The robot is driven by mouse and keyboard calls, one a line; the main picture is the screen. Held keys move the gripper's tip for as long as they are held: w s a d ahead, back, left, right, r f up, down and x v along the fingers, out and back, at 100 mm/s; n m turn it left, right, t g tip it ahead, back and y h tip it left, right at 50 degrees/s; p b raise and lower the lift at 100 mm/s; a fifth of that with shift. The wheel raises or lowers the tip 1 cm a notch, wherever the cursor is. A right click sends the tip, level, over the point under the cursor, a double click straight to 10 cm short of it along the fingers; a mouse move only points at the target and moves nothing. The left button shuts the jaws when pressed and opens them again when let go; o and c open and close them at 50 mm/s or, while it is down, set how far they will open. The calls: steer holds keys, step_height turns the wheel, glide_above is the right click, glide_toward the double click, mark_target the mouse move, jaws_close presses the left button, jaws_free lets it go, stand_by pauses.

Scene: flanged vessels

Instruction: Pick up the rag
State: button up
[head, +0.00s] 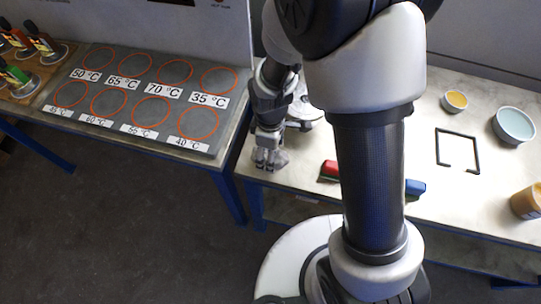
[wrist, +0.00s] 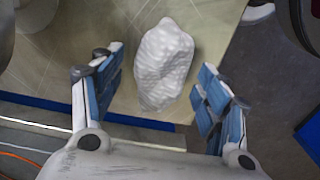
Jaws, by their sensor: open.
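The rag (wrist: 165,62) is a white, crumpled, dimpled lump lying on the pale table top near its edge in the wrist view. My gripper (wrist: 160,72) is open, with one blue-padded finger on each side of the rag and a gap to it on both sides. The rag reaches out past the fingertips. I cannot tell how high the fingers are above the table. In the head view my gripper (head: 267,155) points down at the left end of the right-hand table, and I cannot make out the rag there.
A dark temperature-marked board (head: 145,103) lies on the left table.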

steer(key=shift+c, duration=0.3)
steer(key=c, duration=1.1)
steer(key=shift+r, duration=0.15)
step_height(320, 180, up, 20)
steer(key=p, duration=0.6)
steer(key=shift+p, duration=0.3)
